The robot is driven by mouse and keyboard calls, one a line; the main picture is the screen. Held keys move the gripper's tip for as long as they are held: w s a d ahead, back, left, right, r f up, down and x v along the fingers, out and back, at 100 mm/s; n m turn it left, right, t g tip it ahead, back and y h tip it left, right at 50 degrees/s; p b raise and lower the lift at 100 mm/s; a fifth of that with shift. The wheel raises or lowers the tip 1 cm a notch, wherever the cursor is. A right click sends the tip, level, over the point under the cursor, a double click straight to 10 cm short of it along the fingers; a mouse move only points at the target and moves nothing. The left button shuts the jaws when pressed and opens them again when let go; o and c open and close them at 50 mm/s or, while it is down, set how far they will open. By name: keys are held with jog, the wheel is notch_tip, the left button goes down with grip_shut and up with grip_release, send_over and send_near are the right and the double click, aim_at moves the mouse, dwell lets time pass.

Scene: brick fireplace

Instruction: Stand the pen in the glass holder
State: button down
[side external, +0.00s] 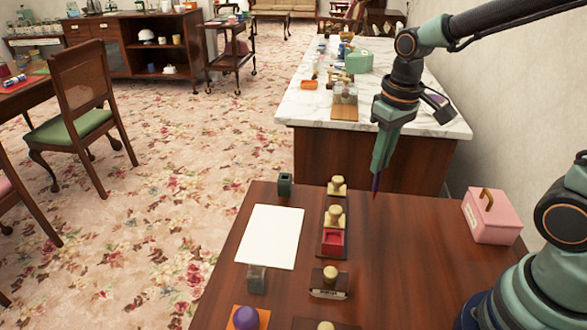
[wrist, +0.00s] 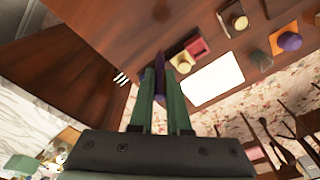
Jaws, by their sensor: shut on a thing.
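My gripper (side external: 381,162) is shut on a slim purple pen (side external: 376,184). The pen points down, close to upright, above the wooden table near its far edge, right of the stamps. In the wrist view the pen (wrist: 159,68) shows between the two green fingers of my gripper (wrist: 160,82). A small greyish see-through block-like container (side external: 257,279), which looks like the glass holder, stands below the white sheet, left of the pen. A dark green square cup (side external: 285,184) stands above the sheet. My gripper is apart from both.
A white sheet (side external: 270,237) lies on the wooden table (side external: 390,270). Wooden-handled stamps (side external: 337,186) and a red pad (side external: 333,240) stand in a row beside it. A pink box (side external: 492,216) is at right. The table between the stamps and pink box is clear.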

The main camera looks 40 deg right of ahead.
jog(key=w+a+n, duration=0.1)
jog(key=a+n, duration=0.1)
jog(key=a, duration=1.1)
jog(key=w+a+r+n, duration=0.1)
jog(key=a+n, duration=0.1)
jog(key=a, duration=1.2)
jog(key=shift+w+r+y, duration=0.2)
jog(key=shift+w+y, duration=0.15)
jog(key=shift+y, duration=0.05)
jog(key=shift+d+f, duration=0.1)
send_over(257, 279)
jog(key=w, duration=0.1)
jog(key=shift+w+d+f, duration=0.1)
jog(key=shift+d+f, duration=0.1)
jog(key=shift+f, duration=1.2)
jog(key=shift+w+d+f, duration=0.1)
jog(key=shift+d+f, duration=0.1)
jog(key=shift+f, duration=1.2)
notch_tip(257, 279, down, 6)
dwell(0.3)
jog(key=c, duration=0.8)
grip_release()
